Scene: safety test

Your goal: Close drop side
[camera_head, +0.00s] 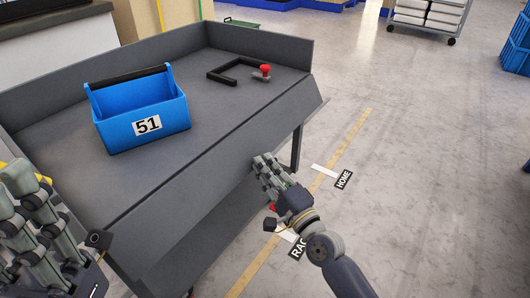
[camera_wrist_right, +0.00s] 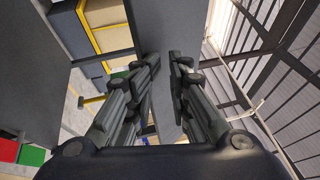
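The grey cart (camera_head: 82,172) has raised walls along its back left and far right edges. Its drop side (camera_head: 222,172) is the long grey panel on the near right edge; it slopes down and outward from the deck. My right gripper (camera_head: 264,163) is at this panel's outer edge. In the right wrist view, a grey panel (camera_wrist_right: 167,122) shows between the fingers of the gripper (camera_wrist_right: 165,68), one on each side; I cannot tell whether they touch it. My left gripper (camera_head: 28,180) is at the lower left, beside the cart, and its opening is unclear.
A blue tote marked 51 (camera_head: 118,128) stands on the deck. A black angled bar (camera_head: 222,75) and a red-knobbed part (camera_head: 265,70) lie at the deck's far end. Open floor with a yellow line (camera_head: 345,143) is to the right. A white-bin trolley (camera_head: 428,18) stands far back.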

